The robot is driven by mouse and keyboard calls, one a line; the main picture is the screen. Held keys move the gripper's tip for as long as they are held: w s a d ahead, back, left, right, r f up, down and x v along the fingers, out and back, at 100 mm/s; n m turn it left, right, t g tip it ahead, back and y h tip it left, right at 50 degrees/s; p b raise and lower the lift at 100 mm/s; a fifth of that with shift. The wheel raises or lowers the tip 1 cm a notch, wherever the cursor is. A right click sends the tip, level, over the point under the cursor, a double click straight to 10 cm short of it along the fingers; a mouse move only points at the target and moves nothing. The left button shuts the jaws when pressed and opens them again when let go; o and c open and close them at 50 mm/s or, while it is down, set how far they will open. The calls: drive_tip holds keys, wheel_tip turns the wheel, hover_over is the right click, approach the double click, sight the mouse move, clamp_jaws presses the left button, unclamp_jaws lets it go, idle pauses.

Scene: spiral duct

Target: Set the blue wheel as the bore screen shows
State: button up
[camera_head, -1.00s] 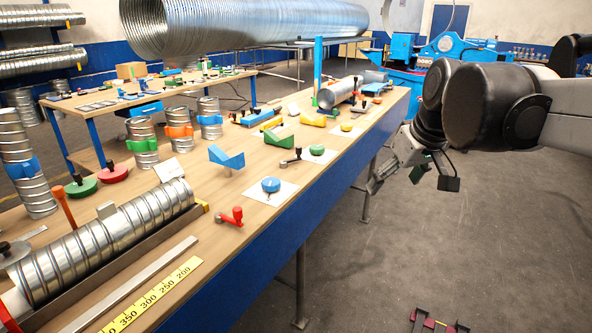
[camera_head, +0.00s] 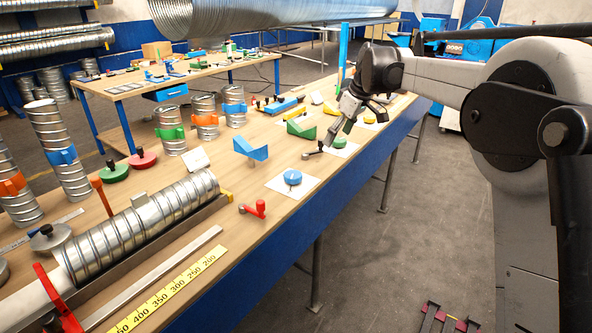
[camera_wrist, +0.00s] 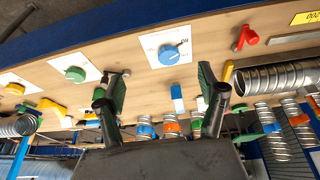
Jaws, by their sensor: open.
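The blue wheel (camera_head: 291,177) is a small round knob on a white card near the bench's front edge. It also shows in the wrist view (camera_wrist: 169,54), upper middle, with a pale pointer line on top and dark marks on the card beside it. My gripper (camera_head: 335,137) is over the bench, to the right of and farther back than the blue wheel. In the wrist view its two fingers (camera_wrist: 161,88) are spread apart with nothing between them, and the wheel lies beyond them. I cannot make out any reading on a bore screen.
A green wheel (camera_head: 340,142) and a yellow wheel (camera_head: 369,119) sit on cards farther along. A red handle (camera_head: 254,209), a blue V-block (camera_head: 250,148) and a ribbed duct (camera_head: 145,225) in a trough are near the blue wheel. A large spiral duct (camera_head: 270,14) hangs behind.

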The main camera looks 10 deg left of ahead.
sight(294, 174)
drive_tip(key=w+a+f+n+g+p, duration=0.25)
drive_tip(key=w+a+f, duration=0.4)
drive_tip(key=a, duration=0.35)
drive_tip(key=shift+n+t+y, duration=0.3)
drive_tip(key=shift+n+t, duration=0.15)
drive_tip(key=shift+n, duration=0.1)
drive_tip(key=x, duration=1.4)
drive_tip(key=shift+s+f+p, duration=0.3)
drive_tip(key=shift+f, duration=0.1)
drive_tip(key=shift+c, duration=0.4)
drive_tip(key=c, duration=1.1)
